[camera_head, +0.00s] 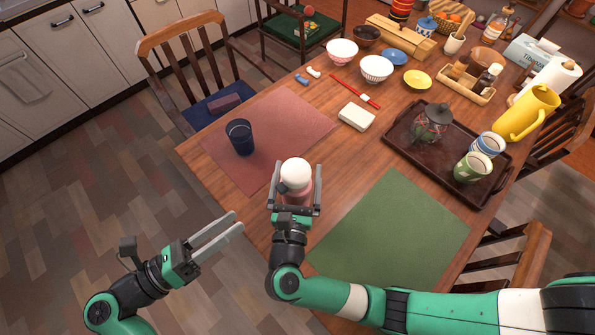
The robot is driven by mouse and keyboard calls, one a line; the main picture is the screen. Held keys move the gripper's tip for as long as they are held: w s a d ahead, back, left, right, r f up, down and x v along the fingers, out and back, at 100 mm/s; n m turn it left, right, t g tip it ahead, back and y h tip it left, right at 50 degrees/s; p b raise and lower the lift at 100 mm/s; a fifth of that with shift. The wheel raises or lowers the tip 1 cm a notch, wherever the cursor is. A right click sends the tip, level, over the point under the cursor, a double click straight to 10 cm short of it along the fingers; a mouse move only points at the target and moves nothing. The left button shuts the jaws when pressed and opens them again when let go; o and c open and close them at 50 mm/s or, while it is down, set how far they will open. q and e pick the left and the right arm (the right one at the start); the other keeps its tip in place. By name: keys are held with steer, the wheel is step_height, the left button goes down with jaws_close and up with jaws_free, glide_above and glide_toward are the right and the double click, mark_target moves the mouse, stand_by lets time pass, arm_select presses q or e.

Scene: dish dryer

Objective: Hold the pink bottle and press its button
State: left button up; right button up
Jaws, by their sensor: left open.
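The pink bottle (297,197) has a large white round top (295,171) and a small dark part on its left side. It is near the table's front edge; its base is hidden. My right gripper (296,190) has one finger on each side of the bottle. I cannot tell whether the fingers touch it. My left gripper (228,228) is open and empty, to the lower left of the bottle, over the floor beside the table edge. I cannot make out the button clearly.
A dark blue cup (240,137) stands on the red placemat (300,112), left of the bottle. A green placemat (390,230) lies to the right. A brown tray (397,135) holds a jar and cups. Bowls and a white block (356,116) lie farther back.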

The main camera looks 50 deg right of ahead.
steer(key=shift+c, duration=0.3)
jaws_close()
arm_select(q)
jaws_close()
stand_by(1.4)
stand_by(0.3)
steer(key=m+t+y, duration=0.3)
steer(key=m+t, duration=0.5)
steer(key=t, duration=0.3)
glide_toward(282, 188)
steer(key=w+d+f, duration=0.1)
steer(key=w+d, duration=0.3)
steer(key=w, duration=0.1)
steer(key=shift+d+f, duration=0.2)
steer(key=shift+f, duration=0.05)
